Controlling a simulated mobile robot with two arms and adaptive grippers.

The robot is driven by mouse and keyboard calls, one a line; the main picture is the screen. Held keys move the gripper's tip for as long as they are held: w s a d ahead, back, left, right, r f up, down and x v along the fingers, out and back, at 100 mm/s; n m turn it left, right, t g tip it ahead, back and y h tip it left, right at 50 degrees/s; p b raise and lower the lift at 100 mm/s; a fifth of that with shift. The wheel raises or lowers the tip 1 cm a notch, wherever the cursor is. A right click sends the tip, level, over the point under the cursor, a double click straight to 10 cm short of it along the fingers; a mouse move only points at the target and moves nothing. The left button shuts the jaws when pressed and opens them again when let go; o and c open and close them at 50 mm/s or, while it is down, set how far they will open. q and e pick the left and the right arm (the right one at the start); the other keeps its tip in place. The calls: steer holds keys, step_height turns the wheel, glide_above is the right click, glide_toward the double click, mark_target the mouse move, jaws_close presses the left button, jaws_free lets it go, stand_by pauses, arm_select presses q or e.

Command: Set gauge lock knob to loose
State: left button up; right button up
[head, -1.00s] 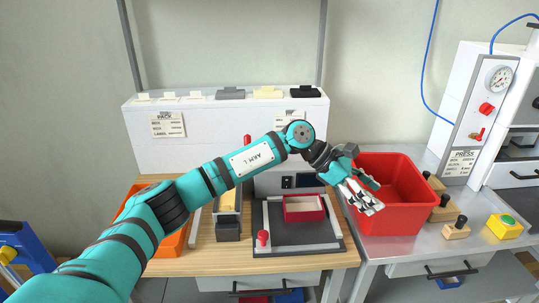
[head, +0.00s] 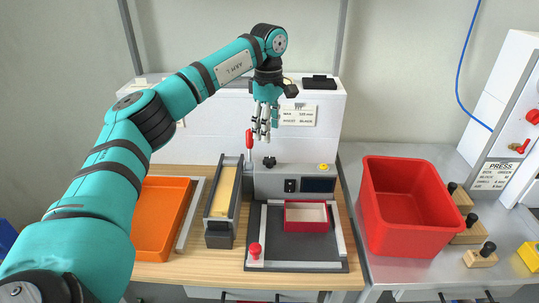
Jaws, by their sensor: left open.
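The box former (head: 295,178) stands on the wooden table, with a dark bed in front. A black lobed knob (head: 269,162) sits on its top, and a red knob (head: 255,251) stands at the bed's front left corner. No label shows which is the gauge lock knob, and I cannot read either setting. A red lever (head: 249,141) rises at the left of the housing. My left gripper (head: 261,137) is open and empty, fingers pointing down, above and apart from the black knob. My right gripper is out of view.
A small red box with a pale inside (head: 306,216) sits on the bed. A long grey holder (head: 219,233) and an orange tray (head: 155,245) are to the left. A large red bin (head: 408,243) and wooden blocks with black knobs (head: 481,257) stand right.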

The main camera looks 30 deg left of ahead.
mark_target(270, 159)
arm_select(q)
step_height(270, 159, down, 7)
steer(key=shift+f+p, duration=0.1)
steer(key=shift+p, duration=0.45)
steer(key=shift+w+f, duration=0.15)
steer(key=shift+f, duration=1.3)
steer(key=c, duration=0.9)
steer(key=shift+c, duration=1.2)
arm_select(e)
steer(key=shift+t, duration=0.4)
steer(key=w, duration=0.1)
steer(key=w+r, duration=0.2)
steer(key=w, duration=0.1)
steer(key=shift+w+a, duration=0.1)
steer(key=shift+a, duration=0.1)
